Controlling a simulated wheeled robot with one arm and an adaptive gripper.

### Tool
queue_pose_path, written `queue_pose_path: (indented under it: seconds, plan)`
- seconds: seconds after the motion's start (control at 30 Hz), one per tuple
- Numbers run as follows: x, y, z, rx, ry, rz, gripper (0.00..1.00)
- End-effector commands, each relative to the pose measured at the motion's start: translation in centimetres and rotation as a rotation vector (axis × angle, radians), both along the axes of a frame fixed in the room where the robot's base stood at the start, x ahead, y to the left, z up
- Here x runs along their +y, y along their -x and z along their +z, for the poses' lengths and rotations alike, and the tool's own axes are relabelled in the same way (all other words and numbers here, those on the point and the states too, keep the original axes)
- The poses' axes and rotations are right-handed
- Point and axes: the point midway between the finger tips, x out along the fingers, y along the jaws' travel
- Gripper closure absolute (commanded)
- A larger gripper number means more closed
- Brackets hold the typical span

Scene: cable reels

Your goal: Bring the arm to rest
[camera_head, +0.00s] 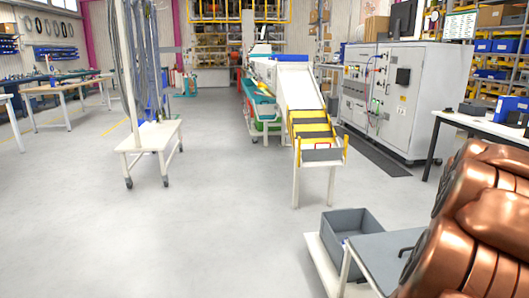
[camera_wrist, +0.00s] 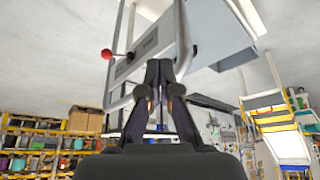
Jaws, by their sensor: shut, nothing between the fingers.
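My gripper (camera_wrist: 160,75) shows in the wrist view, its two dark fingers drawn together at the tips. Nothing is between them. Behind the fingers is a light grey metal frame with a red knob (camera_wrist: 107,54); I cannot tell whether the fingers touch it, but they look apart from it. In the head view my gripper is out of sight; only large copper-coloured links of my arm fill the lower right.
A grey bin (camera_head: 350,225) and a grey-topped cart (camera_head: 385,262) stand close, at lower right. A white trolley (camera_head: 150,137) stands left of centre, a conveyor with yellow-edged steps (camera_head: 312,128) ahead, and a grey cabinet (camera_head: 392,90) at right. Floor (camera_head: 150,235) at front left is clear.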

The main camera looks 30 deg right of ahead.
Motion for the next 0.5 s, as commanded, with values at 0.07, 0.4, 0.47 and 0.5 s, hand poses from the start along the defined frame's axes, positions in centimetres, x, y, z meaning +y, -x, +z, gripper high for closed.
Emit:
queue_pose_path:
  seconds: [0.07, 0.4, 0.47, 0.5]
  plan:
    - [2.7, -3.1, -0.2, 0.012, -0.029, 0.077, 1.0]
    - [15.6, -11.4, -1.5, 0.093, -0.156, 0.371, 1.0]
    - [18.0, -12.3, -1.7, 0.108, -0.174, 0.421, 1.0]
    - [19.6, -12.7, -1.9, 0.121, -0.188, 0.455, 1.0]
